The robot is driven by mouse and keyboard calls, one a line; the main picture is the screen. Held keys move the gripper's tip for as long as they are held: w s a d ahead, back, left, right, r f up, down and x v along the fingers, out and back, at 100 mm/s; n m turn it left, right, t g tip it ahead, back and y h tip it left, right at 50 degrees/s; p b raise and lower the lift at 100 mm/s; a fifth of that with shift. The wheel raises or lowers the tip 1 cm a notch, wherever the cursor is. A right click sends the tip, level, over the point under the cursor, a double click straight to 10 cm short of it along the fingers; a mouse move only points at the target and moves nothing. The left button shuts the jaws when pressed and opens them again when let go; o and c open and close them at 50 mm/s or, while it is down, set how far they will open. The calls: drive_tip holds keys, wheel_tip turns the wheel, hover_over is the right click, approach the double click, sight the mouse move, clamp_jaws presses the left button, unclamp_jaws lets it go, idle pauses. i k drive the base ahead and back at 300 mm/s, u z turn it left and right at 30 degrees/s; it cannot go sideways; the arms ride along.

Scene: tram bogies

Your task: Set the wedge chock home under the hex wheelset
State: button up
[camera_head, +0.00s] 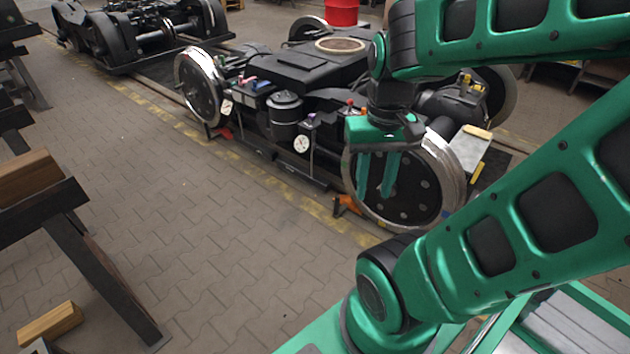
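A black bogie stands on the track. Its near wheel (418,203) is at the right and a second wheel (198,88) is at the left. An orange wedge chock (347,204) sits on the floor at the left foot of the near wheel; whether it touches cannot be told. A red chock-like piece (222,134) lies by the left wheel. Pale tags hang on the frame, one round (302,144) and one by the left wheel (227,107); their marks are too small to read as hex. My gripper (375,197) points down before the near wheel, fingers apart and empty.
Another bogie (145,35) stands at the back left. Dark trestles with a timber beam (28,176) line the left edge, and a wood block (50,323) lies bottom left. A red drum (342,12) is behind. The paved floor (190,220) between is clear.

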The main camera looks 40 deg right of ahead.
sight(345, 200)
drive_tip(key=z, duration=0.3)
drive_tip(key=i, duration=1.1)
drive_tip(key=z, duration=0.9)
drive_tip(key=i, duration=0.35)
drive_tip(key=z, duration=0.2)
